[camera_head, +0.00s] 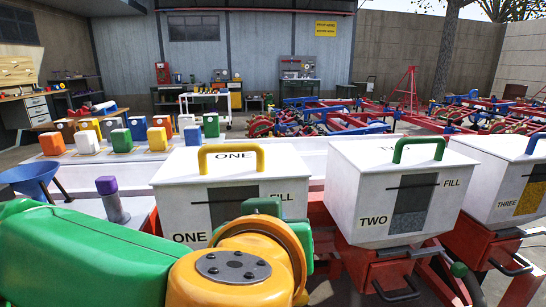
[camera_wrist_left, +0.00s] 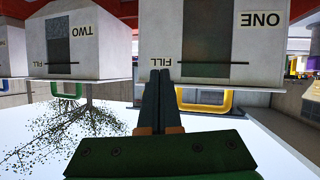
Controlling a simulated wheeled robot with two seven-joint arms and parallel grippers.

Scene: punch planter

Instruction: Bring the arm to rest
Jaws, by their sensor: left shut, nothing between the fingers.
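My left arm enters the head view from the lower left, with its green link and yellow joint in front of the white hopper marked ONE (camera_head: 180,205). The left fingers are hidden there behind the arm. In the left wrist view, which shows the hoppers upside down, the left gripper (camera_wrist_left: 161,72) is shut and empty. Its fingertips overlap the hopper ONE near its FILL label; I cannot tell whether they touch it. The yellow handle (camera_wrist_left: 205,105) of hopper ONE shows beside the fingers. My right gripper is in neither view.
White hopper TWO (camera_head: 360,185) with a green handle and hopper THREE (camera_head: 500,175) stand to the right on red frames. A blue funnel (camera_head: 35,175) and a purple-topped grey cylinder (camera_head: 112,200) are at left. Several coloured small bins stand behind.

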